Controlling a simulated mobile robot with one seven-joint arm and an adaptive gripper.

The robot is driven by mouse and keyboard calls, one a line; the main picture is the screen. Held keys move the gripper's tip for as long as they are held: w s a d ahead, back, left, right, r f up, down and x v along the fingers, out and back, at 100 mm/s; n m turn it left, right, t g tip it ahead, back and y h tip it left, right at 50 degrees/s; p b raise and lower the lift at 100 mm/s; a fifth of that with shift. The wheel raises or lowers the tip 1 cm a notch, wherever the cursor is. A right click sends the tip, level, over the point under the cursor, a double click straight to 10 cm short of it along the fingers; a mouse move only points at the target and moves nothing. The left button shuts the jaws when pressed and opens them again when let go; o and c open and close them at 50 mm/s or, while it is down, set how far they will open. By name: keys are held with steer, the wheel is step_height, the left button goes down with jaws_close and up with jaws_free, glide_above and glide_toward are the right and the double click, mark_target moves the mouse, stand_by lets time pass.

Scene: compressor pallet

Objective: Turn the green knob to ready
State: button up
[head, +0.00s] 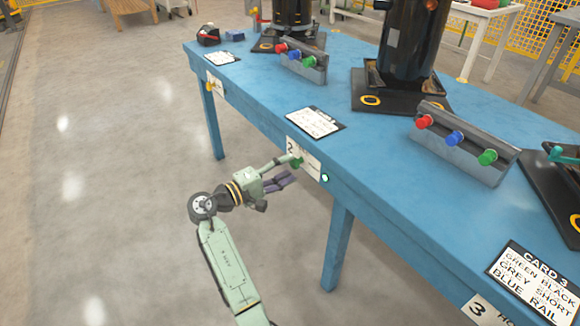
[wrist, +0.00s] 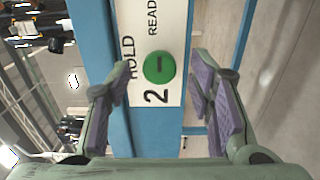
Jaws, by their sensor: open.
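The green knob (wrist: 159,68) sits on a white label plate (wrist: 172,25) marked 2, HOLD and READ, the last word cut off at the top edge of the wrist view. A short dark mark shows on the knob's face; I cannot tell which word it points to. My gripper (wrist: 161,74) is open, with one finger to the left of the knob and one to the right, apart from it. In the head view my gripper (head: 290,172) is at the blue table's front edge, by the plate (head: 309,165) and the knob (head: 297,161), which is partly hidden.
The blue table (head: 375,160) carries black compressors (head: 408,42), grey rails with red, blue and green knobs (head: 462,152), and cards (head: 315,122). A small lit green lamp (head: 325,176) is right of the plate. Table legs (head: 337,245) stand below; open floor lies left.

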steer(key=v, duration=1)
steer(key=shift+w, duration=0.1)
